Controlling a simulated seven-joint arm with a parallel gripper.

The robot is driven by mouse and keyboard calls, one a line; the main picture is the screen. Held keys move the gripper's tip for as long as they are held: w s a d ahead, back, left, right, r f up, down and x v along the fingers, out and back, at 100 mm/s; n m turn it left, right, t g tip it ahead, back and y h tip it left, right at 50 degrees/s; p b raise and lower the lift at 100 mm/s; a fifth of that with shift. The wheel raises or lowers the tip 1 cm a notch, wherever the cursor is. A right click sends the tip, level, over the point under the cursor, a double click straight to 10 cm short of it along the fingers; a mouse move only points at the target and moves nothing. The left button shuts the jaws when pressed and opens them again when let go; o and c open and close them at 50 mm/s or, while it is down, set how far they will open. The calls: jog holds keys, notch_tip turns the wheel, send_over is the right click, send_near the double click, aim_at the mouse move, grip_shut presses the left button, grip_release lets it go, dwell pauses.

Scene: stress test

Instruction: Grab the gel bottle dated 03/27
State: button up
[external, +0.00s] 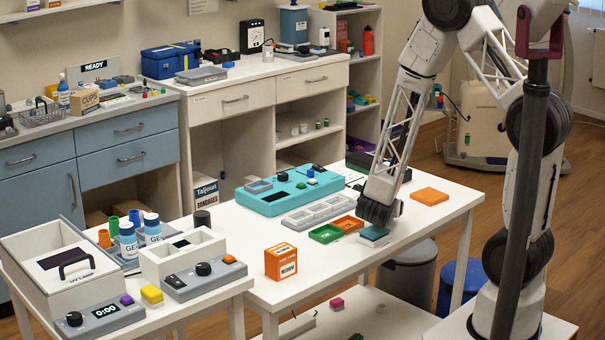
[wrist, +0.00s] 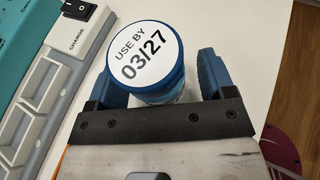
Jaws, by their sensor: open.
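In the wrist view a bottle (wrist: 147,56) is seen from above, with a blue rim and a white round top reading "USE BY 03/27". It stands between the blue fingers of my gripper (wrist: 160,72), which is open; a small gap shows at the right finger, while contact at the left finger is unclear. In the external view my gripper (external: 377,212) is low over the white table; I cannot make out this bottle there. Two other blue-capped bottles marked "GEL" (external: 128,241) (external: 152,228) stand on the left table, their dates not readable.
A white compartment tray (wrist: 50,95) with a "CHARGE" switch lies left of the fingers in the wrist view. An orange box (external: 281,262) stands nearer the front.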

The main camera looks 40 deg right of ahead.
jog(key=shift+c, duration=0.4)
jog(key=c, duration=1)
jog(key=shift+r, duration=0.15)
jog(key=shift+r, duration=1.75)
jog(key=s+a, duration=0.1)
jog(key=s, duration=0.4)
jog(key=s+a+r, duration=0.1)
jog(key=s, duration=0.4)
jog(key=s+a, duration=0.1)
jog(key=s, duration=0.4)
jog(key=shift+s+r, duration=0.15)
jog(key=shift+s, duration=0.15)
